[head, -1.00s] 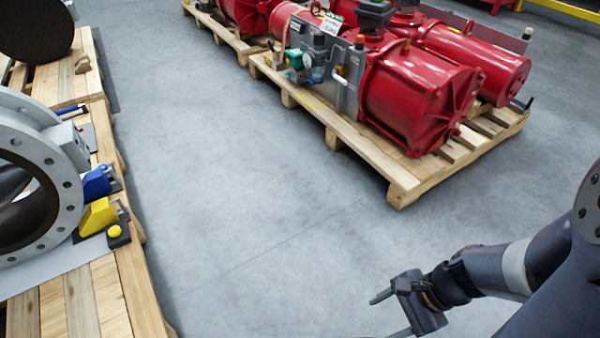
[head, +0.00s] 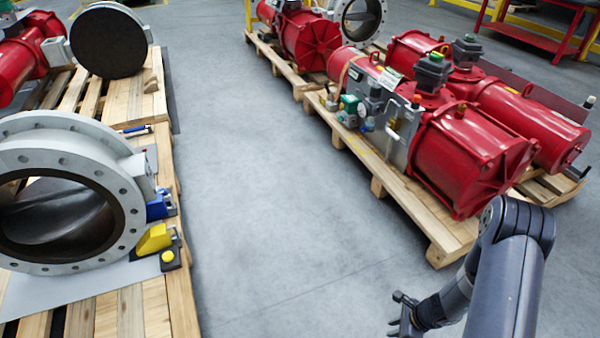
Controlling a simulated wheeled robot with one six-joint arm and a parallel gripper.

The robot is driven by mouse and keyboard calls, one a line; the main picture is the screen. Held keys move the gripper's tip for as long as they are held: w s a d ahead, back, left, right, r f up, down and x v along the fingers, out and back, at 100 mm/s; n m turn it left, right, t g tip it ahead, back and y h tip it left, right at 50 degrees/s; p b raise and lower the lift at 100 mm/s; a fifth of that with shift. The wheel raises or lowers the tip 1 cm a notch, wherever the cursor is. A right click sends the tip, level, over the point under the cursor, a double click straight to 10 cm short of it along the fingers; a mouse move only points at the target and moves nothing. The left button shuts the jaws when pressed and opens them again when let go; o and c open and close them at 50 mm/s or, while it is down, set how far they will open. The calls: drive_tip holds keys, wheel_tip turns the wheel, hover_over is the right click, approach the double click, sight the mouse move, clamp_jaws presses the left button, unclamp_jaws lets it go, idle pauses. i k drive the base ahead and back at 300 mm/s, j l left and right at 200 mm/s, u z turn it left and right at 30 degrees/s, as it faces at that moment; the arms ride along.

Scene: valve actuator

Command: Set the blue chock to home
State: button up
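The blue chock (head: 157,206) sits on the left pallet, close against the right side of the large grey flanged valve (head: 75,190). A small grey and dark part adjoins its right end. A yellow chock (head: 153,239) lies just in front of it, with a yellow round knob (head: 168,257) on a dark block beside it. My gripper (head: 394,312) is low at the bottom right, over the floor and well apart from the chocks. Its fingers show small and partly overlap, and nothing shows held. Part of the blue chock is hidden behind the valve flange.
The left wooden pallet (head: 185,310) has its edge along the aisle. Red actuators (head: 470,160) stand on the right pallet (head: 440,245). Grey floor (head: 260,200) between them is clear. A blue-handled tool (head: 135,131) lies farther back on the left pallet.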

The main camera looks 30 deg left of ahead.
sight(159, 208)
drive_tip(key=i+j, duration=0.45)
drive_tip(key=j, duration=0.2)
drive_tip(key=i+j, duration=0.4)
drive_tip(key=j, duration=0.3)
drive_tip(key=i+j+u, duration=0.1)
drive_tip(key=i+j, duration=0.35)
drive_tip(key=j, duration=0.2)
drive_tip(key=i+j, duration=0.45)
drive_tip(key=j, duration=0.2)
drive_tip(key=i+j, duration=0.45)
drive_tip(key=j, duration=0.15)
drive_tip(key=u, duration=0.95)
drive_tip(key=i+u, duration=0.1)
drive_tip(key=u, duration=1.3)
drive_tip(key=i+u, duration=0.1)
drive_tip(key=u, duration=0.35)
